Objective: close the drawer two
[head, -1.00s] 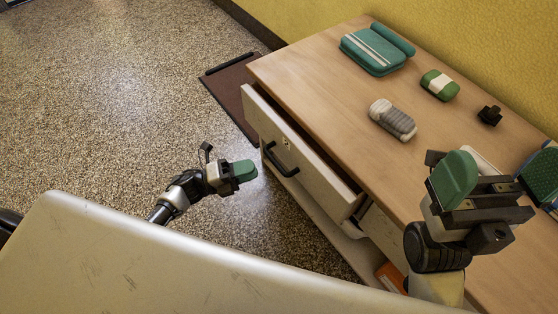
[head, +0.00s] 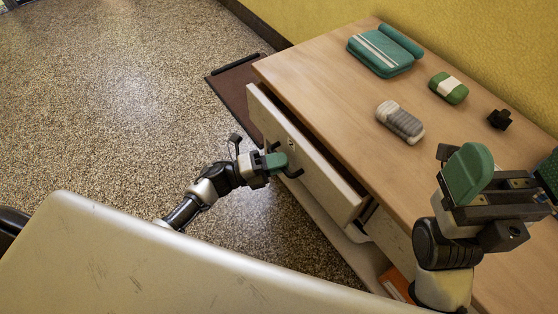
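A pale drawer (head: 325,187) stands pulled partly out of the wooden cabinet (head: 330,82), with a dark gap behind its front. It has a dark handle (head: 298,174) and a small lock above it. My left gripper (head: 276,163) is at the drawer front, its green fingertip over the handle's left part. The fingertip hides part of the handle, and I cannot tell whether it touches it or whether the fingers are apart. My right gripper (head: 490,184) is above the cabinet top at the right, with a large green finger pad facing me. Its opening cannot be made out.
On the cabinet top are a teal case (head: 382,54), a green and white block (head: 448,88), a grey striped object (head: 400,122) and a small black piece (head: 499,119). A brown mat (head: 232,90) lies on the speckled floor (head: 110,100), which is open at left.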

